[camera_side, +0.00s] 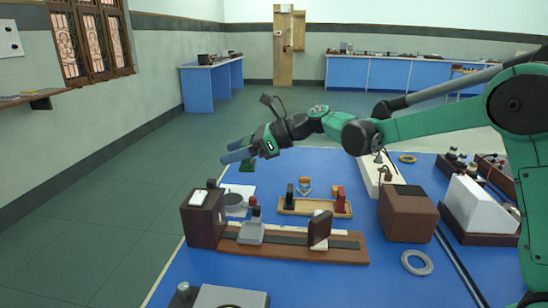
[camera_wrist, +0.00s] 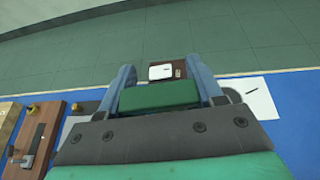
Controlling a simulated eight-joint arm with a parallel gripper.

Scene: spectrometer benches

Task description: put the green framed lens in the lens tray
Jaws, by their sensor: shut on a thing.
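The green framed lens (camera_wrist: 160,96) shows as a dark green block between my two fingers in the wrist view. In the side view it hangs just below the fingers (camera_side: 247,165). My gripper (camera_side: 237,153) is shut on it and reaches left over the far left part of the blue bench. The finger tips also show in the wrist view (camera_wrist: 168,80). The lens tray appears to be the light wooden tray (camera_side: 298,209) in the middle of the bench, right of and nearer than my gripper. Black, orange and red framed pieces stand in it.
A brown box with a white top piece (camera_side: 205,220) stands at the bench's left edge. A long brown rail base (camera_side: 345,254) with upright parts lies in front of the tray. Another brown box (camera_side: 407,215) stands right of the tray. A grey ring (camera_side: 417,262) lies at the front right.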

